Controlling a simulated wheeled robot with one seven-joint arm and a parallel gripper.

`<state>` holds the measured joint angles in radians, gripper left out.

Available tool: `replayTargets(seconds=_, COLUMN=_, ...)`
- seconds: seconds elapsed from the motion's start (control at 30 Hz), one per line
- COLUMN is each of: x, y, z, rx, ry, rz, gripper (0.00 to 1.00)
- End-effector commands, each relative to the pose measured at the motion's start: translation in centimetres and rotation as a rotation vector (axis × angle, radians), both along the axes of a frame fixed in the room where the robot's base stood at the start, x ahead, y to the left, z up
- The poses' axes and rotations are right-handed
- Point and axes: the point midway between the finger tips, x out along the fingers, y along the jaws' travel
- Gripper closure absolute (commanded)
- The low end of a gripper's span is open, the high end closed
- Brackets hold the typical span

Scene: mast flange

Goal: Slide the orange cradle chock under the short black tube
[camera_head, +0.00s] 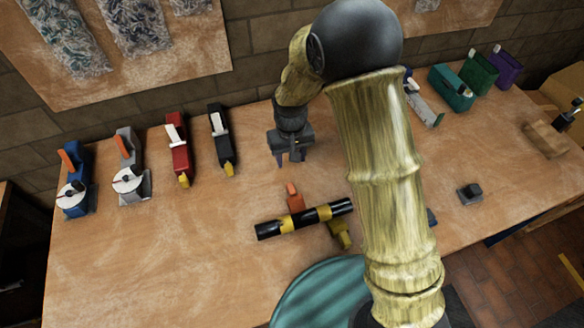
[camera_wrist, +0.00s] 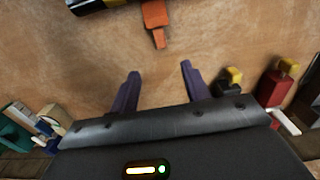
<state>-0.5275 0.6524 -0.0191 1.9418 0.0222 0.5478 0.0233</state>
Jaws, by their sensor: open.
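The short black tube (camera_head: 272,229) with yellow bands lies slantwise on the workbench in the head view. Part of it shows at the top edge of the wrist view (camera_wrist: 88,6). The orange cradle chock (camera_head: 294,198) is at the tube's far side, near its middle. In the wrist view the chock (camera_wrist: 154,14) has a narrower tab pointing toward my gripper. Whether chock and tube touch, I cannot tell. My gripper (camera_head: 290,158) is behind the chock, toward the wall. Its two purple fingers (camera_wrist: 160,78) are apart with nothing between them.
A yellow block (camera_head: 340,235) sits at the tube's near side, toward its right end. Blue, grey, red and black tools line the bench's left and back. A small dark block (camera_head: 470,193) stands to the right. My arm hides part of the bench. Bare wood surrounds the chock's far side.

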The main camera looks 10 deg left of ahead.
Motion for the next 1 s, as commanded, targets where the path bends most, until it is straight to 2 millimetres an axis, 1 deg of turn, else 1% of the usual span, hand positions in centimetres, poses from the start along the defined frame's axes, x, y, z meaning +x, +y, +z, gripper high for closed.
replayTargets(seconds=0.17, x=-0.1, y=-0.1, z=-1.8, rx=-0.002, ry=0.004, rz=0.0, gripper=0.53)
replayTargets(seconds=0.5, x=-0.1, y=-0.1, z=-6.9, rx=-0.002, ry=0.004, rz=-0.001, gripper=0.53)
replayTargets(seconds=1.0, x=-0.1, y=-0.1, z=-13.8, rx=-0.001, ry=0.003, rz=0.0, gripper=0.53)
